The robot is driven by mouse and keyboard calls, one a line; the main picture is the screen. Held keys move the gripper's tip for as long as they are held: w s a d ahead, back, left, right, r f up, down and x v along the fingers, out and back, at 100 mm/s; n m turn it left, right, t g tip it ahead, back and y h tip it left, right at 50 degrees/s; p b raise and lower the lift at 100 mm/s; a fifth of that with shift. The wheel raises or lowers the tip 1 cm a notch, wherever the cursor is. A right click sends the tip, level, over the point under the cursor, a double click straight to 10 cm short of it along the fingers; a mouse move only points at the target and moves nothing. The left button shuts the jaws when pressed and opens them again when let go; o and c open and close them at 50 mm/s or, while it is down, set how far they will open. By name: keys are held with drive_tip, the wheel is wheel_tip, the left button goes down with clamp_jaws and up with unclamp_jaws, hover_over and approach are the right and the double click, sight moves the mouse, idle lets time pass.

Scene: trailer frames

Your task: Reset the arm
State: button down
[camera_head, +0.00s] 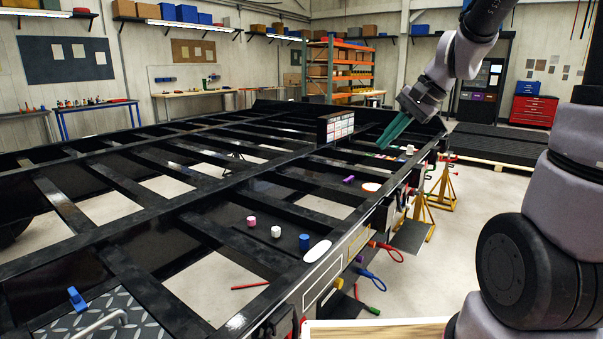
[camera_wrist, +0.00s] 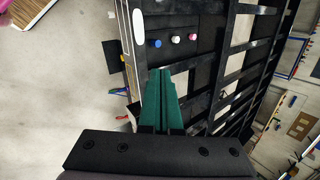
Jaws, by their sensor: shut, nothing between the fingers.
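My gripper (camera_head: 393,133) has two green fingers and is above the right side rail of the black trailer frame (camera_head: 140,234). In the wrist view the fingers (camera_wrist: 161,72) lie side by side, shut, with nothing between them. They point down toward the frame and look clear of it. My arm comes in from the top right in the head view and bends down to the gripper.
On the frame stand a blue cylinder (camera_head: 304,242), a white cylinder (camera_head: 276,231) and a pink cylinder (camera_head: 251,221). A panel of labels (camera_head: 336,127) stands near my gripper. Yellow jack stands (camera_head: 443,187) support the right side.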

drive_tip(key=s+d+r+n+t+h, duration=0.1)
drive_tip(key=s+d+r+n+h, duration=0.1)
drive_tip(key=s+r, duration=0.2)
drive_tip(key=s+d+r+n+t+h, duration=0.2)
drive_tip(key=s+r, duration=0.2)
drive_tip(key=s, duration=0.7)
drive_tip(key=shift+d+r, duration=0.2)
drive_tip(key=shift+d, duration=0.15)
